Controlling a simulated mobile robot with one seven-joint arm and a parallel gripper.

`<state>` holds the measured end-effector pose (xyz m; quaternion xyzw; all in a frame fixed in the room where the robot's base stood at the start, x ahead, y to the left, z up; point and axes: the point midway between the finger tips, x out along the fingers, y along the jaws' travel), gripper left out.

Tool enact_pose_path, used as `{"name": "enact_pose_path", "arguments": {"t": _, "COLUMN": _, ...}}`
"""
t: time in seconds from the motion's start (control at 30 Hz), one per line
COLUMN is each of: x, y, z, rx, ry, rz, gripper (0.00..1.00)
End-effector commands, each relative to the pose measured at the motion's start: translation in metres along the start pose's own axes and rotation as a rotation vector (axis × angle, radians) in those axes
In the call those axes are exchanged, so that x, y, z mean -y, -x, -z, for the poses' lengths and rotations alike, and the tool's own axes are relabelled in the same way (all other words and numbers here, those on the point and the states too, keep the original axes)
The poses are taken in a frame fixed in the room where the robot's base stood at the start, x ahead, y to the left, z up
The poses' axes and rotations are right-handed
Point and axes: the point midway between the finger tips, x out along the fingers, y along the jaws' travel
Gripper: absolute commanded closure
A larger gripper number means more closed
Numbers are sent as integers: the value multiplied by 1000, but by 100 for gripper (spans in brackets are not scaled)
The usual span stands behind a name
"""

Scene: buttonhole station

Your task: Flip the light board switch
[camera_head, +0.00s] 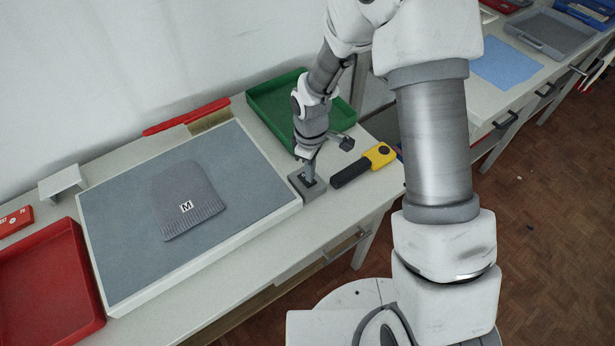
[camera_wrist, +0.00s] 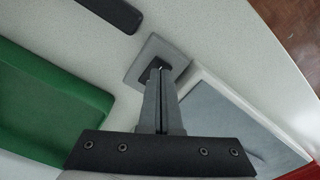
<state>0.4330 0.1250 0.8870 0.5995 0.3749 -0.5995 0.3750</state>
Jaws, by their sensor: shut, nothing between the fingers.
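The light board (camera_head: 118,228) is a flat white-framed panel with a grey-blue surface on the table, and its corner shows in the wrist view (camera_wrist: 215,92). A small grey switch box (camera_head: 313,192) stands by its right corner; in the wrist view it is a grey square plate (camera_wrist: 172,55) with a dark centre. My gripper (camera_head: 310,178) is shut and empty, pointing down at the box. In the wrist view its fingertips (camera_wrist: 160,72) are over the dark centre and hide part of it. I cannot tell whether they touch the switch, or which way it is set.
A grey beanie (camera_head: 185,190) marked M lies on the board. A green tray (camera_head: 270,103) is behind the switch box, and a yellow-and-black tool (camera_head: 365,165) lies to its right. A red tray (camera_head: 45,285) is at the left. The table's front edge is close to the box.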

Motion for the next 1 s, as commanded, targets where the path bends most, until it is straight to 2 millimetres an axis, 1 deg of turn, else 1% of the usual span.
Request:
{"name": "enact_pose_path", "arguments": {"t": 0.57, "x": 0, "y": 0, "z": 0, "rx": 0, "ry": 0, "rz": 0, "gripper": 100}}
{"name": "enact_pose_path", "arguments": {"t": 1.0, "x": 0, "y": -7, "z": 0, "rx": 0, "ry": 0, "rz": 0, "gripper": 100}}
